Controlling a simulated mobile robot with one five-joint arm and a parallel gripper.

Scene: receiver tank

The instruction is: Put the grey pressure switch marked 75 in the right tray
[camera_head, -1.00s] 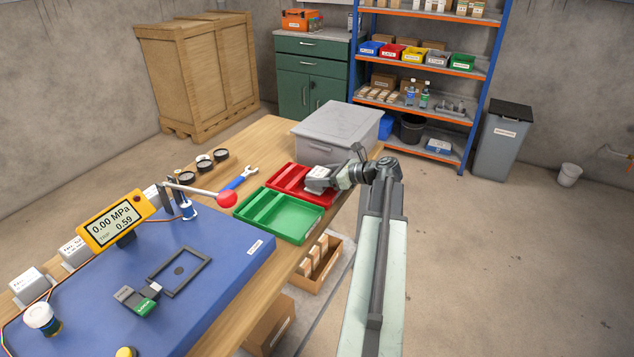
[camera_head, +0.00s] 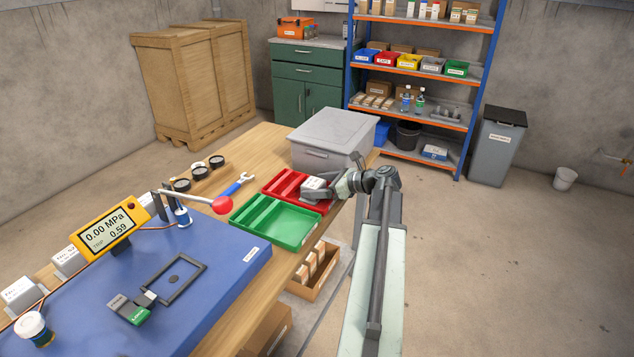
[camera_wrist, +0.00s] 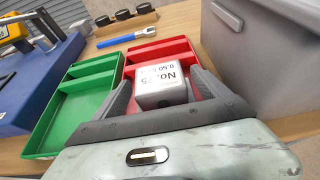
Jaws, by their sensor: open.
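The grey pressure switch (camera_wrist: 160,91) is a small box with a pale top. Its upside-down print seems to read No.75 and 0.50 in the wrist view. It sits at the red tray (camera_wrist: 180,48), the right one in the wrist view, between my open fingers. It also shows in the head view (camera_head: 315,183) at the tray's right part. My gripper (camera_wrist: 162,78) is open around the switch, one finger on each side. Its underside is hidden, so contact with the tray floor cannot be told. The green tray (camera_wrist: 70,108) is empty, left of the red one.
A grey lidded bin (camera_head: 332,140) stands close behind the red tray. A blue panel (camera_head: 200,290) carries a yellow meter (camera_head: 108,228).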

